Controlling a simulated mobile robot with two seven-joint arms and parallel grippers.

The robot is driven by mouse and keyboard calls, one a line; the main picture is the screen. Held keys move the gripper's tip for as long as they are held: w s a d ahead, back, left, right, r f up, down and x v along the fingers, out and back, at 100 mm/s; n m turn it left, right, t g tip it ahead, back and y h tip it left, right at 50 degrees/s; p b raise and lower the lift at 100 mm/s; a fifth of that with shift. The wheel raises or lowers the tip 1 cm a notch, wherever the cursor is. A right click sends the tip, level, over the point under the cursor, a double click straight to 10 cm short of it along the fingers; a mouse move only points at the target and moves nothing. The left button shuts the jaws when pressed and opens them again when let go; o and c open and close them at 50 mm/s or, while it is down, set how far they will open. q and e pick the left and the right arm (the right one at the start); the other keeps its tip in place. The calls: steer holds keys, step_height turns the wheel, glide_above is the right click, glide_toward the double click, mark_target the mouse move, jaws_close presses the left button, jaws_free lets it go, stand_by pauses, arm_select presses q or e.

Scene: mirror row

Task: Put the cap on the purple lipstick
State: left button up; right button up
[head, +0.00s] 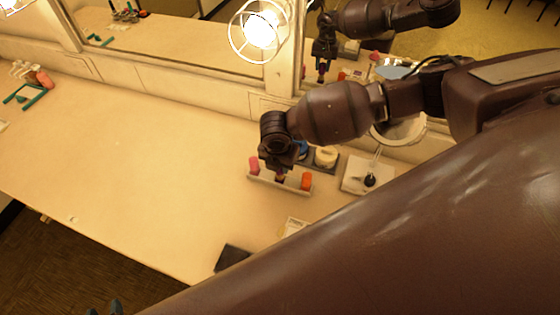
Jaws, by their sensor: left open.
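A pale lipstick holder (265,184) stands on the counter below the mirror. A pink lipstick (254,165) is at its left end and an orange-red one (306,181) at its right. Between them a small dark purple piece (280,178) shows just below my left gripper (278,169); it looks like the purple lipstick, mostly hidden. My left gripper is open and points down over the holder's middle. I cannot tell whether its fingers touch the purple piece. I cannot make out a separate cap.
Behind the holder stand a cream-lidded jar (327,156) and a blue item (301,150). A white tray (355,185) with a dark item is to the right. A black object (232,258) lies at the front edge. The counter's left is clear up to a teal rack (30,97).

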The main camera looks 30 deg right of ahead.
steer(key=shift+f, duration=0.35)
stand_by(0.6)
steer(key=shift+f, duration=0.1)
stand_by(0.5)
steer(key=shift+f+p, duration=0.25)
steer(key=shift+p, duration=0.05)
stand_by(0.6)
steer(key=shift+f, duration=0.2)
stand_by(0.4)
steer(key=o, duration=0.9)
steer(key=shift+o, duration=0.7)
